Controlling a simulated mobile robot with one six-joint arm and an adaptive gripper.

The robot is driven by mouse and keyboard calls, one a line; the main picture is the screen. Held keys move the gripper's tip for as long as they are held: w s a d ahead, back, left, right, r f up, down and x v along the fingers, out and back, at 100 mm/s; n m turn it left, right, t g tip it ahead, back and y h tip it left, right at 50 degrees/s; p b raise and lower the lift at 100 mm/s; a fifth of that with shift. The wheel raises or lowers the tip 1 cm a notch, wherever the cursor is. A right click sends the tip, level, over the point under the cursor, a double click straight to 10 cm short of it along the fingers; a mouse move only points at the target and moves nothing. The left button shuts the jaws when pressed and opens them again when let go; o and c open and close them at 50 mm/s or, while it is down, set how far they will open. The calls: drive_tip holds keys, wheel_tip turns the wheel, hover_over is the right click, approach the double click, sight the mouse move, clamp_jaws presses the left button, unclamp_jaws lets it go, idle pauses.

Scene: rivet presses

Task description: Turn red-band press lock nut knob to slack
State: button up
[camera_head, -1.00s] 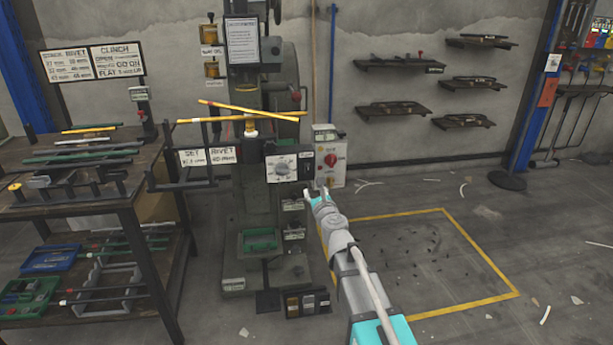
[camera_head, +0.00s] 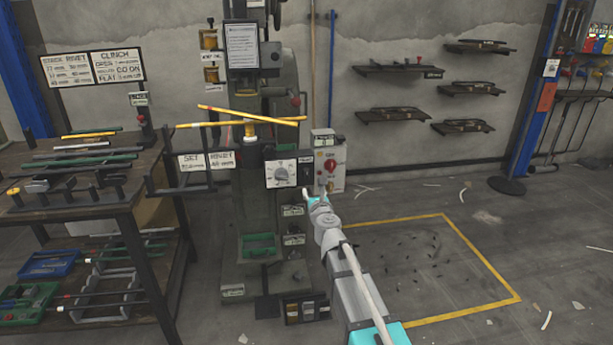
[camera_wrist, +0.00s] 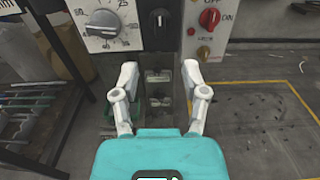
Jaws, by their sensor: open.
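The rivet press (camera_head: 262,215) stands in the middle of the head view. On its front is a white panel with a grey dial knob (camera_head: 281,174), which also shows in the wrist view (camera_wrist: 103,24). Right of it is a black plate with a small pale-marked knob (camera_wrist: 158,19). I cannot tell which of these is the lock nut knob, and no red band is clear. My gripper (camera_head: 313,198) is below and right of the panels. In the wrist view its fingers (camera_wrist: 161,75) are apart and empty, below the knobs.
A control box with a red rotary knob (camera_head: 331,166) stands right of the press. A loaded workbench (camera_head: 120,195) is at left. Floor inside the yellow outline (camera_head: 470,235) is clear apart from small scraps.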

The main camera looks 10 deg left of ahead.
sight(307, 175)
drive_tip(key=x, duration=1.1)
drive_tip(key=shift+w, duration=0.2)
drive_tip(key=shift+a, duration=0.1)
clamp_jaws()
